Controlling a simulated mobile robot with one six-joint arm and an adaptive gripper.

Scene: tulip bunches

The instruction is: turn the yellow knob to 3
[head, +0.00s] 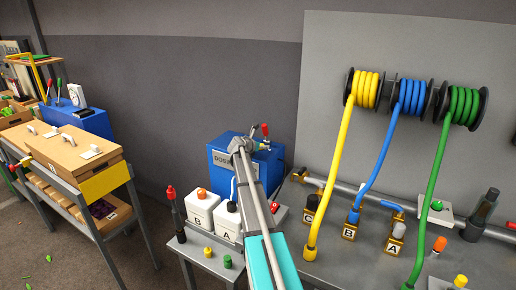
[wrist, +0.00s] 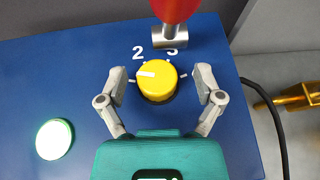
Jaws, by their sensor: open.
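The yellow knob (wrist: 160,84) sits on top of a blue box (wrist: 55,85). Its white pointer mark lies on its left half and points left, below the printed 2. The printed 3 is above the knob to the right, partly covered by a red-handled lever (wrist: 174,12). My gripper (wrist: 160,77) is open, with one finger on each side of the knob and a gap to it. In the head view the blue box (head: 224,160) stands behind my arm, and the knob cannot be made out clearly.
A pale lit button (wrist: 54,139) is left of the knob. The lever's metal end is close above the knob. A black cable (wrist: 275,120) runs at the right. White canisters (head: 201,207) stand in front of the box, and hose reels (head: 410,95) hang at the right.

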